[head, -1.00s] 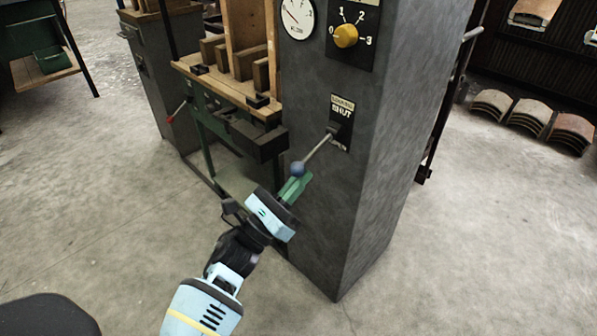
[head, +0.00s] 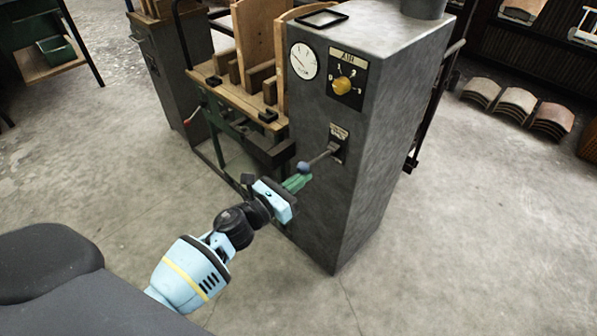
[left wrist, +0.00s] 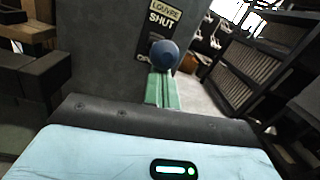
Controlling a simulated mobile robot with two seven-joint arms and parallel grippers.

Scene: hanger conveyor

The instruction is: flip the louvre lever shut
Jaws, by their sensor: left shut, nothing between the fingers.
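The louvre lever is a grey rod (head: 321,159) with a blue ball knob (head: 304,168), standing out from a dark plate (head: 338,143) on the front of the grey cabinet. The rod slopes down to the left from the plate. In the left wrist view the knob (left wrist: 164,54) sits at the tips of the green fingers, and the plate (left wrist: 163,25) reads LOUVRE and SHUT. My left gripper (head: 301,180) is shut and empty, its fingertips just below the knob; I cannot tell whether they touch it. The rod is hidden behind the knob in the wrist view. My right gripper is not in view.
The grey cabinet (head: 375,110) also carries a round gauge (head: 303,61) and a yellow dial (head: 344,86). A wooden bench (head: 233,95) on a green frame stands left of it. Curved tiles (head: 515,104) lie at the right back. The floor in front is clear.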

